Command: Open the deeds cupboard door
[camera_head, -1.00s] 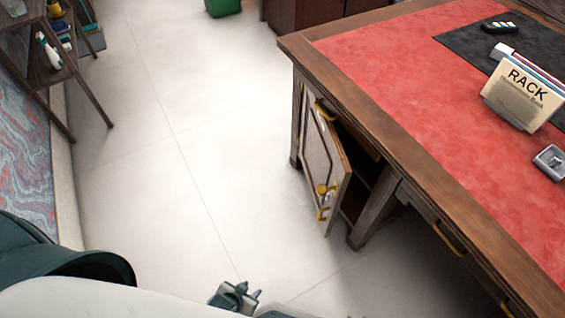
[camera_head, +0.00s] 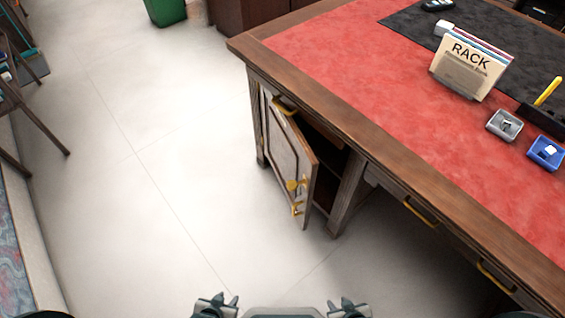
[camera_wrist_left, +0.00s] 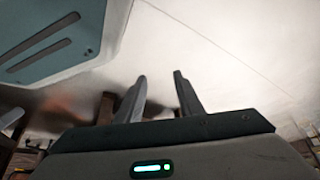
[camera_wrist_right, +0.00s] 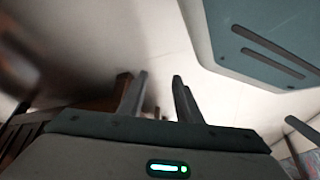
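The deeds cupboard door (camera_head: 288,158) is a panelled wooden door with brass fittings, at the near left end of the desk in the head view. It stands partly open, swung out from the cupboard, and a dark gap (camera_head: 328,185) shows behind it. A brass latch or handle (camera_head: 296,186) is near its free edge. My left gripper (camera_head: 225,300) and right gripper (camera_head: 340,302) are at the bottom edge of the head view, apart from the door. In the left wrist view its fingers (camera_wrist_left: 160,95) are spread and empty. In the right wrist view the fingers (camera_wrist_right: 160,95) are also spread and empty.
The wooden desk (camera_head: 350,117) has a red leather top (camera_head: 340,70) with a rack of papers (camera_head: 470,68) and small trays. Drawers with brass handles (camera_head: 420,212) run along its front. Pale floor (camera_head: 150,200) is clear left of the door. A green bin (camera_head: 165,12) stands far off.

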